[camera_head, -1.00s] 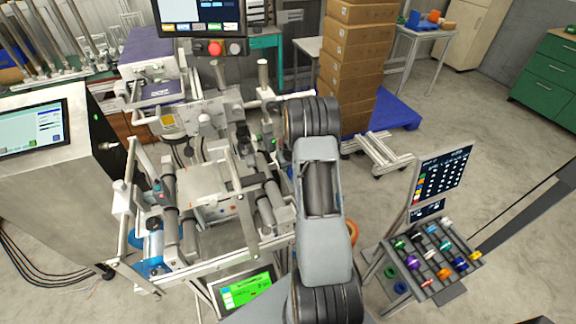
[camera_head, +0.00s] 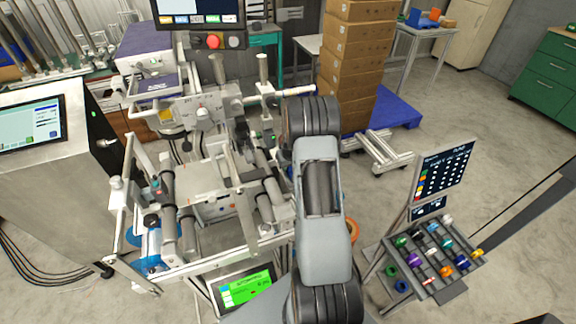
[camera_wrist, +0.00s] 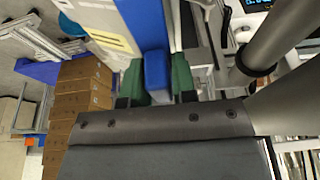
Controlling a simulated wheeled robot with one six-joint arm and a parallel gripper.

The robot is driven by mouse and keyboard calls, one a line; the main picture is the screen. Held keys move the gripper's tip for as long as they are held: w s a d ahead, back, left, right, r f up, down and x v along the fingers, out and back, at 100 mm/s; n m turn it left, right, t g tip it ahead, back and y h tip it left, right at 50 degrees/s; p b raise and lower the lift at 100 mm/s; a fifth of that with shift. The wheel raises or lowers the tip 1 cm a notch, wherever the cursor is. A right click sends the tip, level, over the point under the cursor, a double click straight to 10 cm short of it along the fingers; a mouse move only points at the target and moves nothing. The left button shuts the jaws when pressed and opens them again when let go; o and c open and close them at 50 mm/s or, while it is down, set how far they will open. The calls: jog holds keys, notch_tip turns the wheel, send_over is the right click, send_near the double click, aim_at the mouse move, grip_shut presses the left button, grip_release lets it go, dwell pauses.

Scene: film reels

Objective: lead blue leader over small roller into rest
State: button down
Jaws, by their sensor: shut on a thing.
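My gripper (camera_wrist: 158,82) shows in the wrist view with green fingers closed on either side of a blue piece (camera_wrist: 157,70), which I take to be the blue leader. In the head view the gripper and the leader are hidden behind my arm. The winding machine (camera_head: 205,170) stands left of my arm, with several grey rollers (camera_head: 187,222) on its frame. I cannot tell which one is the small roller. The rest cannot be made out for sure either.
A stack of brown boxes (camera_head: 352,70) stands on a blue pallet (camera_head: 395,108) behind my arm. A rack of coloured spools (camera_head: 432,258) stands at right. A steel cabinet with a screen (camera_head: 30,130) is at left. Open floor lies at right.

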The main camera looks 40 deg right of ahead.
jog(key=shift+f+b, duration=0.95)
jog(key=shift+b, duration=0.05)
jog(key=shift+s+a+f, duration=0.1)
jog(key=shift+s+f, duration=0.15)
jog(key=shift+f, duration=0.1)
dwell(0.4)
jog(key=c, duration=1.1)
grip_release()
jog(key=shift+b, duration=0.3)
jog(key=shift+o, duration=0.4)
jog(key=shift+r, duration=0.3)
jog(key=shift+o, duration=0.9)
jog(key=d+v, duration=0.1)
jog(key=v, duration=1.3)
jog(key=shift+a+b, duration=0.35)
jog(key=shift+a, duration=0.1)
jog(key=shift+w, duration=0.15)
